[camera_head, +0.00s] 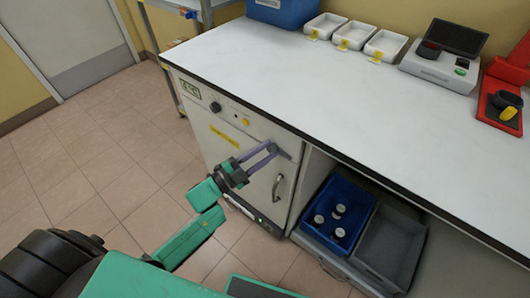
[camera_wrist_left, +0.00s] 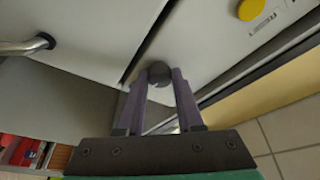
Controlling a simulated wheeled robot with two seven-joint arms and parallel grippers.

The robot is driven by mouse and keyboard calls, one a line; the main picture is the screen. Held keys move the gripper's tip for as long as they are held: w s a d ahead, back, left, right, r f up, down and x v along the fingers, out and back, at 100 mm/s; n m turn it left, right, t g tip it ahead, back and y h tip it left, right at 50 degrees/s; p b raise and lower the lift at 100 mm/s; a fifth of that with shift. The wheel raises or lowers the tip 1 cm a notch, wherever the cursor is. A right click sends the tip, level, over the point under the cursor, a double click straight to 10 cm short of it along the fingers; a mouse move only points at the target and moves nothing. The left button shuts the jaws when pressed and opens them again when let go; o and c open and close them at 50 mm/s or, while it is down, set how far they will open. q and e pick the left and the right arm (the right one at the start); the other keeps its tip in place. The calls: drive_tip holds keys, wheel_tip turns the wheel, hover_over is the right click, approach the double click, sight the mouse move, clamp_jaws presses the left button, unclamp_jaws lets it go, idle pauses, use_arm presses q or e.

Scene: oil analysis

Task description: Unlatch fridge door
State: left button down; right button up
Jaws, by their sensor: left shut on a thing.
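The fridge is a white cabinet under the counter, with its door (camera_head: 225,150) closed or nearly so in the head view. A curved metal handle (camera_head: 277,187) sits at the door's right side; part of it shows at the left of the left wrist view (camera_wrist_left: 25,46). My left gripper (camera_head: 271,149) is at the door's upper right, above the handle. In the left wrist view its purple fingers are shut on a small dark round latch knob (camera_wrist_left: 158,72) beside the door seam. The fingers hide the knob in the head view. My right gripper is not in view.
A blue crate (camera_head: 316,224) with several white-capped containers and a grey bin (camera_head: 393,247) stand in the open bay right of the fridge. The white counter (camera_head: 300,80) overhangs the door. Tiled floor left of the fridge is clear.

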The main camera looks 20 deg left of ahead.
use_arm(q)
drive_tip(key=shift+f+n+t+y, duration=0.15)
drive_tip(key=shift+n+t, duration=0.15)
drive_tip(key=shift+n, duration=0.45)
drive_tip(key=shift+n+t+y, duration=0.15)
drive_tip(key=shift+n+t, duration=0.15)
drive_tip(key=shift+n, duration=0.45)
drive_tip(key=c, duration=0.5)
unclamp_jaws()
drive_tip(key=shift+c, duration=0.2)
drive_tip(key=shift+s, duration=0.1)
drive_tip(key=b+v, duration=0.1)
drive_tip(key=v, duration=1.3)
drive_tip(key=shift+s+a+f+n, duration=0.1)
drive_tip(key=shift+f+n, duration=0.15)
drive_tip(key=shift+n, duration=0.05)
